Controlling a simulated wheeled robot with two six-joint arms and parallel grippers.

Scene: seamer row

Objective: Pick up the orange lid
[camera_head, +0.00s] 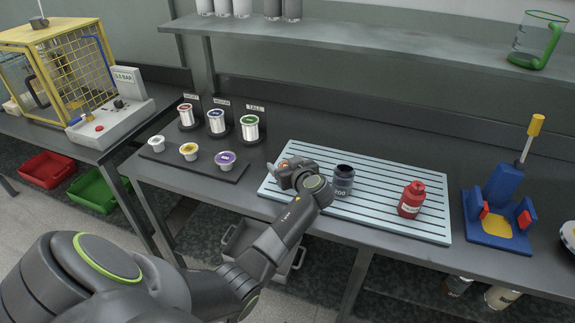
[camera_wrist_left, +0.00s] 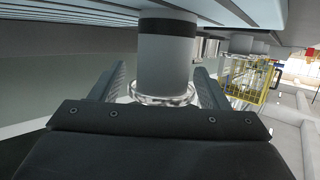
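A small orange patch (camera_head: 284,166) shows beside my left gripper (camera_head: 279,171) in the head view; I cannot tell for sure that it is the orange lid. The gripper is over the left part of the pale slatted board (camera_head: 430,232). In the left wrist view my left gripper (camera_wrist_left: 163,72) has its fingers apart on both sides of a grey cylinder with a dark band (camera_wrist_left: 167,50) and a clear, shiny rim (camera_wrist_left: 163,92). No clear grip on it shows. No orange shows between the fingers there. My right gripper is not in view.
A dark jar (camera_head: 343,181) and a red bottle (camera_head: 411,200) stand on the board. A blue fixture (camera_head: 497,195) is at the right. Several cups (camera_head: 224,160) and cans (camera_head: 249,128) stand at the left, before a yellow cage (camera_head: 82,68). A shelf (camera_head: 380,48) runs above.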

